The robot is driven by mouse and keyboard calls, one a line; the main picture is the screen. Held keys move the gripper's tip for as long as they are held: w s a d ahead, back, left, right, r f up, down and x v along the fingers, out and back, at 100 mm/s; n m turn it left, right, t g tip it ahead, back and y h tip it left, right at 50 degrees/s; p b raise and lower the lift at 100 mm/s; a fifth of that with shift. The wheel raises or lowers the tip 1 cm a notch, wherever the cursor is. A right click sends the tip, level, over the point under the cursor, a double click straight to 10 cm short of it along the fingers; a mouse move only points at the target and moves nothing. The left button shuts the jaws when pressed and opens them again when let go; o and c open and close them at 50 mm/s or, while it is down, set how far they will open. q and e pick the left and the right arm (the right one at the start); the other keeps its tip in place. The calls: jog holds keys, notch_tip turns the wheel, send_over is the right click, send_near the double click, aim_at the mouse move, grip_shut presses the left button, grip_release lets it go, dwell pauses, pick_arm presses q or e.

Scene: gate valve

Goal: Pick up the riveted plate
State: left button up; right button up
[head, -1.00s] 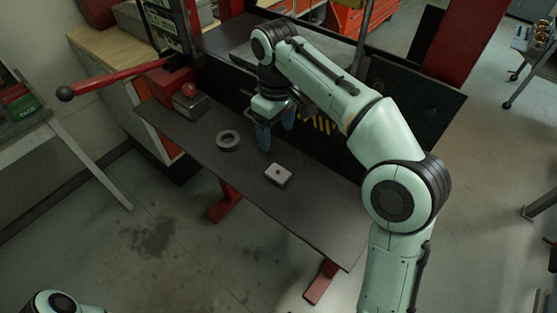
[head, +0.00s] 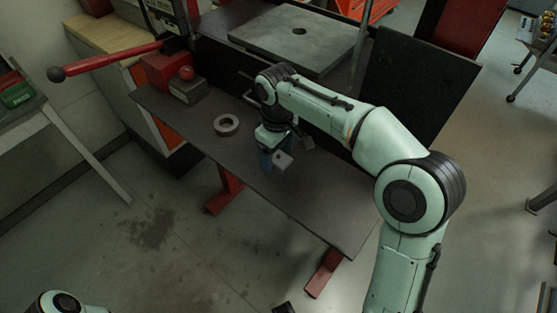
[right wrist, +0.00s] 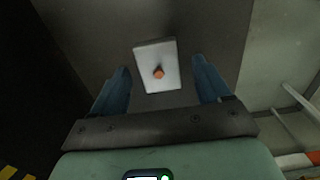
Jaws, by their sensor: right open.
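The riveted plate (head: 282,161) is a small pale grey block on the dark bench top, partly hidden by my right gripper in the head view. In the right wrist view the riveted plate (right wrist: 146,58) shows an orange-brown round rivet near its middle. My right gripper (right wrist: 163,78) is open, with one blue finger on each side of the plate's near end in that view. The gripper (head: 277,163) points down over the plate in the head view. I cannot tell whether the fingers touch it. My left gripper is not in view.
A grey ring (head: 228,133) lies on the bench (head: 330,210) left of my right gripper. A grey block with a red knob (head: 188,91) sits farther left, near a long red lever (head: 110,62). A raised grey plate with a hole (head: 285,45) stands behind. The bench's right part is clear.

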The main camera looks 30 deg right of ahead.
jog(key=shift+f, duration=0.1)
jog(key=c, duration=1.2)
jog(key=shift+c, duration=0.2)
